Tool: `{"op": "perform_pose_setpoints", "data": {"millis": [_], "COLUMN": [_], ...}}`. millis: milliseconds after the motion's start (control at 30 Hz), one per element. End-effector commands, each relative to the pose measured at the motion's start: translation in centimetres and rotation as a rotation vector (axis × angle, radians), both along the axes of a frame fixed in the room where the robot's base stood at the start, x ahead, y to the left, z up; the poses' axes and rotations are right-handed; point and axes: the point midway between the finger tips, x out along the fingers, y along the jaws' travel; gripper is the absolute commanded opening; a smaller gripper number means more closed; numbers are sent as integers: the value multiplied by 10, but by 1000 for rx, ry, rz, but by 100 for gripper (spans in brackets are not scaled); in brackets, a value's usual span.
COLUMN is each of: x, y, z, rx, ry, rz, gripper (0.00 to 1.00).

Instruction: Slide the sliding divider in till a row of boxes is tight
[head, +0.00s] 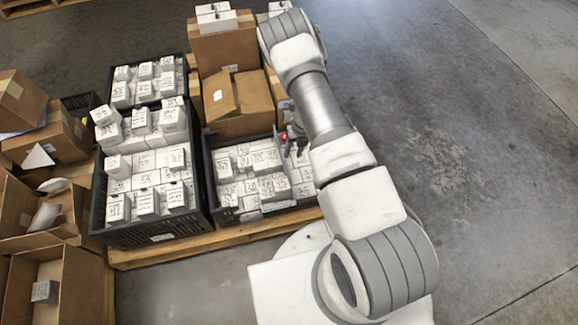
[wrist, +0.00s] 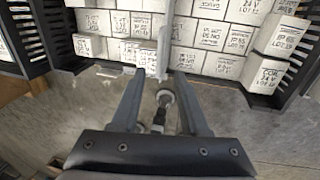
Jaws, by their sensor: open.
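A black slatted crate (head: 208,178) holds rows of white boxes (head: 265,160) with handwritten lot labels. In the wrist view the white boxes (wrist: 205,35) fill the crate between its slatted side walls (wrist: 30,35). My gripper (wrist: 163,73) is open, with its fingers apart at the crate's near edge. A pale upright strip (wrist: 164,45) shows between the fingertips; it may be the sliding divider, but I cannot tell, nor whether the fingers touch it. In the head view my arm partly hides the crate's right side, and a small red part (head: 284,137) shows near my gripper.
A second black crate (head: 150,236) of white boxes stands to the left, with some boxes stacked above the rim. Cardboard boxes (head: 228,50) stand behind, and open cartons (head: 72,285) lie at the left. Wooden pallet boards (head: 190,247) lie beneath. The floor at right is clear.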

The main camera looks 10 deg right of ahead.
Motion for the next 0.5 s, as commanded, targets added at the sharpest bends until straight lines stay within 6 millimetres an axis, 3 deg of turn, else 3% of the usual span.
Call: {"op": "perform_pose_setpoints", "data": {"millis": [33,200,500], "x": [-1,-1,0], "y": [2,9,16], "z": [-16,-50,-80], "rx": [0,-1,0], "ry": [3,1,0], "rz": [3,3,2], "gripper": [45,45,45]}}
